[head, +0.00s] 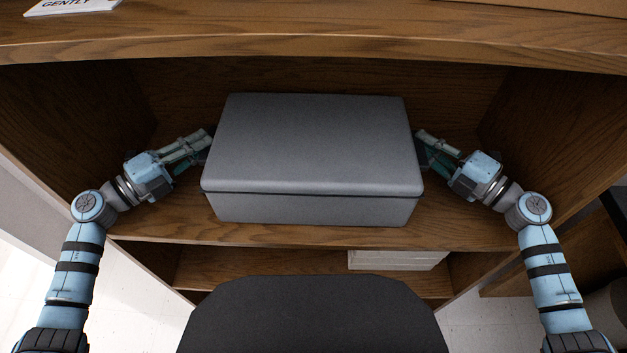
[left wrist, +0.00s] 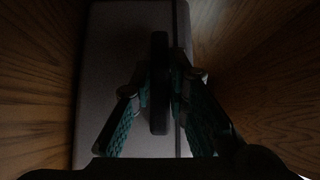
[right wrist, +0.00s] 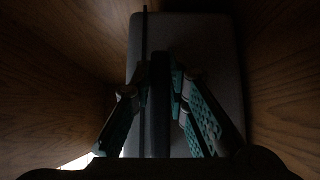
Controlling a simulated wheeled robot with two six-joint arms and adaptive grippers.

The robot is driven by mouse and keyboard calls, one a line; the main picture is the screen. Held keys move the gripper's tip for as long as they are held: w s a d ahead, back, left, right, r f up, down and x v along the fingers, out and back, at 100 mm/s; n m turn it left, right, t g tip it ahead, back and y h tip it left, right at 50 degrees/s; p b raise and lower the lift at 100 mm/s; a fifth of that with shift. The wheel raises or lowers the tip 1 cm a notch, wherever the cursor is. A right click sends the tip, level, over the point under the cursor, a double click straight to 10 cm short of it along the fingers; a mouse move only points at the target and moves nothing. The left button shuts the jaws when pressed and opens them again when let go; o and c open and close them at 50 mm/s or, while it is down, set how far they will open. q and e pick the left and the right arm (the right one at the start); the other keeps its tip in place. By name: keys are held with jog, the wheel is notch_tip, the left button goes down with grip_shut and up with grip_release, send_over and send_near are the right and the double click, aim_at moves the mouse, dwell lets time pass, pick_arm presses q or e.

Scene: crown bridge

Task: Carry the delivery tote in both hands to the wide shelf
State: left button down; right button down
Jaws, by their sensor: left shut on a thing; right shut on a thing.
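The delivery tote (head: 315,150) is a grey lidded box. In the head view it is inside the wide shelf (head: 220,232), over the shelf board, with its front edge near the board's front edge. I cannot tell whether its base touches the board. My left gripper (head: 207,146) is at the tote's left end, shut on a dark handle (left wrist: 160,85) seen in the left wrist view. My right gripper (head: 421,146) is at the right end, shut on the matching handle (right wrist: 160,100) in the right wrist view. The tote looks about level. Its far side and underside are hidden.
A wooden top board (head: 350,42) runs above the compartment, with a white card (head: 70,5) on it. Side walls stand close beyond both arms. A lower shelf (head: 260,270) holds a pale stack (head: 395,260) at right.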

pick_arm(q)
jog(key=c, duration=1.9)
grip_release()
jog(key=shift+f, duration=0.45)
jog(key=shift+c, duration=0.2)
pick_arm(e)
jog(key=c, duration=1.9)
grip_release()
jog(key=shift+f, duration=0.45)
jog(key=shift+c, duration=0.2)
pick_arm(q)
jog(key=o, duration=0.4)
jog(key=shift+r, duration=0.2)
pick_arm(e)
jog(key=o, duration=0.4)
jog(key=shift+r, duration=0.2)
pick_arm(q)
jog(key=o, duration=0.8)
jog(key=shift+s, duration=0.1)
jog(key=v, duration=0.7)
jog(key=shift+s+a, duration=0.15)
jog(key=shift+a, duration=0.15)
jog(key=shift+d, duration=0.1)
